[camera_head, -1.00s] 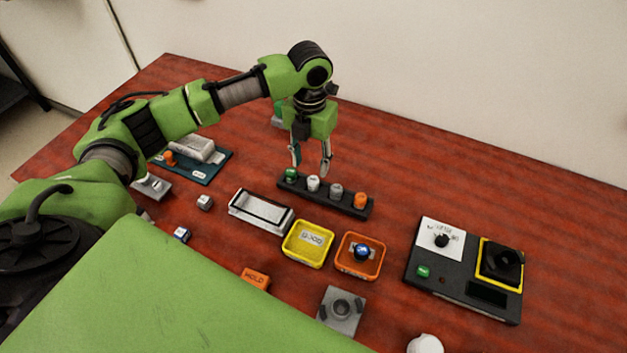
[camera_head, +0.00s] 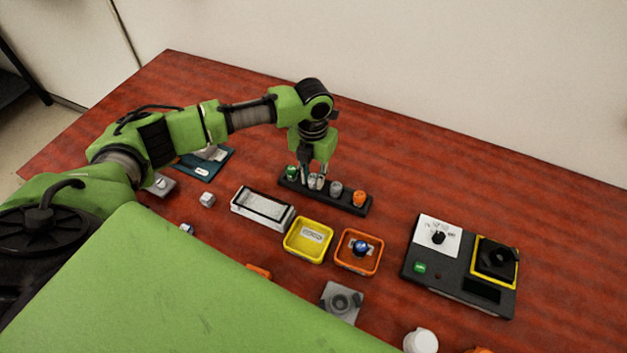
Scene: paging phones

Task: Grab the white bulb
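The white bulb (camera_head: 315,182) stands in the black rack (camera_head: 346,206), between a green bulb (camera_head: 291,173) and a grey one (camera_head: 335,188). An orange bulb (camera_head: 359,198) is at the rack's right end. My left gripper (camera_head: 313,178) points down at the white bulb, its fingers at either side of it and partly covering it. The fingers look closer together than before, but I cannot tell whether they grip the bulb. The bulb still sits in the rack. My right gripper is not in view.
In front of the rack are a clear-topped tray (camera_head: 263,209), a yellow bin (camera_head: 308,241) and an orange bin (camera_head: 359,252) holding a blue bulb. A black device (camera_head: 459,266) stands at the right. The table behind the rack is clear.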

